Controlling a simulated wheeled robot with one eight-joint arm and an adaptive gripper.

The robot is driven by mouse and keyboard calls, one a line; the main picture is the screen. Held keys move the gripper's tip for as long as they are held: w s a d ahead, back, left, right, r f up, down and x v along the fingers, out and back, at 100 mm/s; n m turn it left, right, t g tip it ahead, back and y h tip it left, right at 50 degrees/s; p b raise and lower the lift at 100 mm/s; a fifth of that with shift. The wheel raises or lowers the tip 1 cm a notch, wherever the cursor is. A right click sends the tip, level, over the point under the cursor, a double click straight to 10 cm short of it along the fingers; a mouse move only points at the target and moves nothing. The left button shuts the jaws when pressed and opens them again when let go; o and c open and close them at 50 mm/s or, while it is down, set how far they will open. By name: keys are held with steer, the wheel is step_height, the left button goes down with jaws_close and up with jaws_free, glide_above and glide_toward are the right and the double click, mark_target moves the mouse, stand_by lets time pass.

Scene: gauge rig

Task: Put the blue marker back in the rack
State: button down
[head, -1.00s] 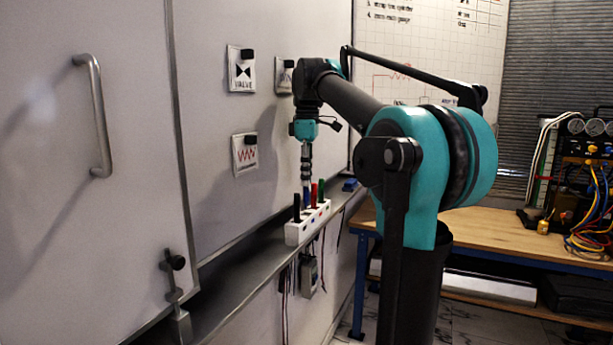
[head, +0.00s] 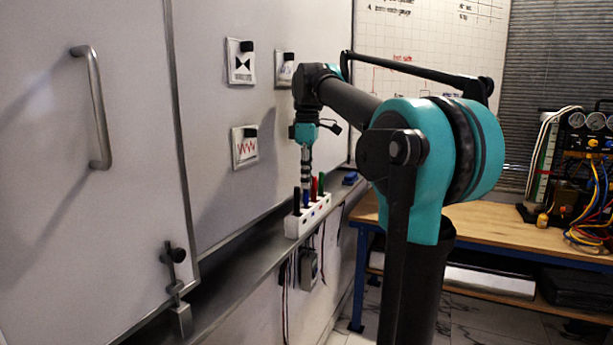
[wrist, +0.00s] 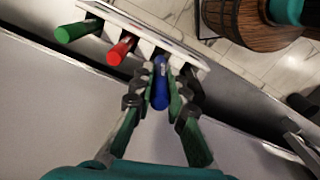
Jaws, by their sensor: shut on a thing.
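The white rack (head: 296,228) sits on the ledge below the board. It also shows in the wrist view (wrist: 140,28). My gripper (wrist: 167,72) is shut on the blue marker (wrist: 160,88), with a finger on each side of it. In the head view my gripper (head: 307,176) points down over the rack, and the blue marker (head: 306,198) is upright in line with the other markers. Its lower end meets the rack's top; I cannot tell how deep it sits. The red marker (wrist: 121,50) and green marker (wrist: 78,31) stand in the rack beside it.
A black marker (head: 297,201) stands at the rack's near end, close to my gripper. A blue block (head: 349,178) lies farther along the ledge (head: 245,262). The board wall is close on the left. A workbench (head: 500,225) stands at right.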

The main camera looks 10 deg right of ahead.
steer(key=shift+f, duration=0.6)
steer(key=shift+f, duration=0.3)
steer(key=c, duration=0.9)
jaws_free()
steer(key=shift+r, duration=5)
